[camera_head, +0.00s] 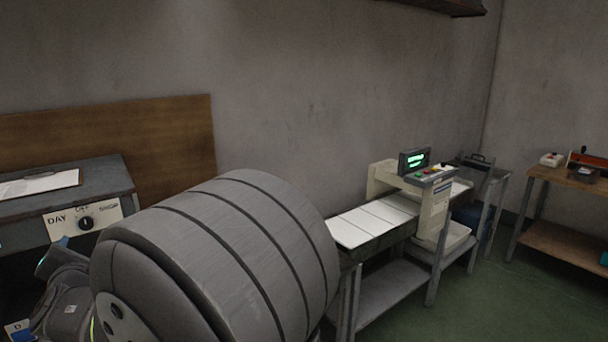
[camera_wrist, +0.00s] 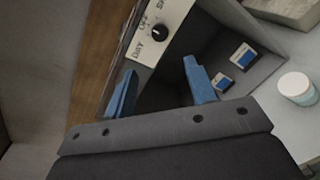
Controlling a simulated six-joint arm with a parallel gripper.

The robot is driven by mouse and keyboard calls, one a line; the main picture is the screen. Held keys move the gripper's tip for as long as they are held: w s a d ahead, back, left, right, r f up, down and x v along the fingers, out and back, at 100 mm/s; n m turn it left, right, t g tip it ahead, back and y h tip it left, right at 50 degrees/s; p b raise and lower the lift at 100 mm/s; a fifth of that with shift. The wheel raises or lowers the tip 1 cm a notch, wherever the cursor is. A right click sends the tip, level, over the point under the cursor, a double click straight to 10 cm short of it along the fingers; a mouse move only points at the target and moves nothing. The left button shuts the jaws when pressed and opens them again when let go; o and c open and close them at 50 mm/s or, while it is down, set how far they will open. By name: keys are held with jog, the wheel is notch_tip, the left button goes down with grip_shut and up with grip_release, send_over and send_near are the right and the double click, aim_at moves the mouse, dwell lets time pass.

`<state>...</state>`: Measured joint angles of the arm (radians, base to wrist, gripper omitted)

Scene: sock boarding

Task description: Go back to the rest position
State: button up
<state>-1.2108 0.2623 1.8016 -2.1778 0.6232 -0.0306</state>
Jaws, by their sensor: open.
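My gripper (camera_wrist: 160,95) shows in the wrist view with its two blue fingers spread apart and nothing between them. It is in front of a dark grey box-like housing (camera_wrist: 174,82) whose pale panel carries a black rotary knob (camera_wrist: 160,31) and lettering that includes DAY and OFF. In the head view the same kind of panel with its knob (camera_head: 86,223) is at the left. My arm fills the lower left there, with a small blue part at the picture's left side; the fingertips are mostly hidden.
A clipboard (camera_head: 40,184) lies on the grey housing top. A conveyor with white plates (camera_head: 372,222) and a machine with a green display (camera_head: 414,160) stand at centre right. A wooden bench (camera_head: 572,178) is at far right. A white round container (camera_wrist: 297,88) stands on a pale surface. Green floor is clear.

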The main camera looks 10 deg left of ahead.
aim_at(86, 225)
jog(key=x, duration=1.3)
jog(key=shift+w+a, duration=0.2)
jog(key=shift+w, duration=0.15)
jog(key=shift+s, duration=0.1)
